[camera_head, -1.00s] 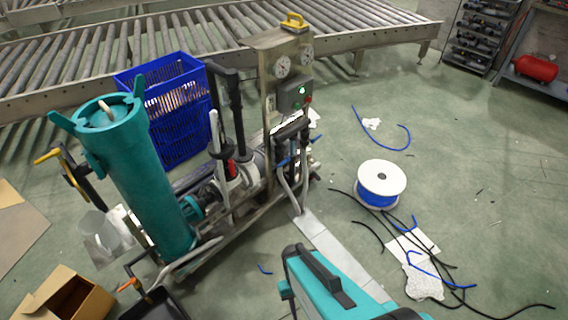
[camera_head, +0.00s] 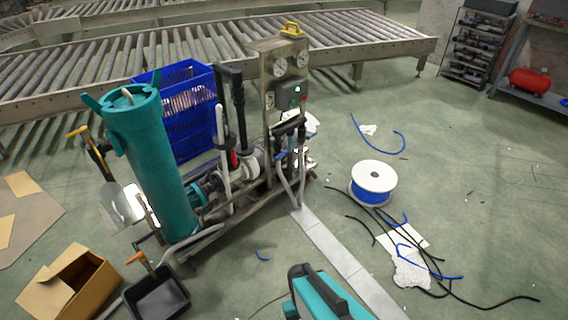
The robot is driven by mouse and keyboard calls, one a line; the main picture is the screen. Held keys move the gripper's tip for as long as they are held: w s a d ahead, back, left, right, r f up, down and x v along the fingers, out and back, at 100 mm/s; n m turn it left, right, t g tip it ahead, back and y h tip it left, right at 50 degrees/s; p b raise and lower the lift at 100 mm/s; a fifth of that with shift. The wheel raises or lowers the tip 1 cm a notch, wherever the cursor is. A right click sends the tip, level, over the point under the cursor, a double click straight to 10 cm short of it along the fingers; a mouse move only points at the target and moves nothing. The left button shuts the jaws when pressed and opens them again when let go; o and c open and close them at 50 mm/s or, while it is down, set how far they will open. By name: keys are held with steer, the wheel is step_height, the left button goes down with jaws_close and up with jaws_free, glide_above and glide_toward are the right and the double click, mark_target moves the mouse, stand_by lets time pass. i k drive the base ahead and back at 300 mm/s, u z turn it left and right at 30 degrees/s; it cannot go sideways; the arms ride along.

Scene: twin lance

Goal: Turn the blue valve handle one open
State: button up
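A pump skid with a tall teal filter housing (camera_head: 158,165) and a grey gauge panel (camera_head: 282,68) stands left of centre. A small blue part (camera_head: 281,157), possibly the blue valve handle, shows on the pipes below the panel; it is too small to tell how it is turned. Pipes and hoses partly cover that area. A teal and black part at the bottom edge looks like my own arm, well in front of the skid. My gripper's fingers do not show.
A blue crate (camera_head: 188,118) stands behind the skid, before a roller conveyor (camera_head: 398,52). A black bin (camera_head: 158,296) and cardboard box (camera_head: 70,285) lie at front left. A cable spool (camera_head: 374,176) and loose cables lie right. Floor farther right is mostly clear.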

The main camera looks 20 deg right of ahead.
mark_target(284, 151)
steer(key=k, duration=0.65)
steer(key=u, duration=0.5)
steer(key=i, duration=0.65)
steer(key=u, duration=0.45)
steer(key=i, duration=1.4)
steer(key=z, duration=0.45)
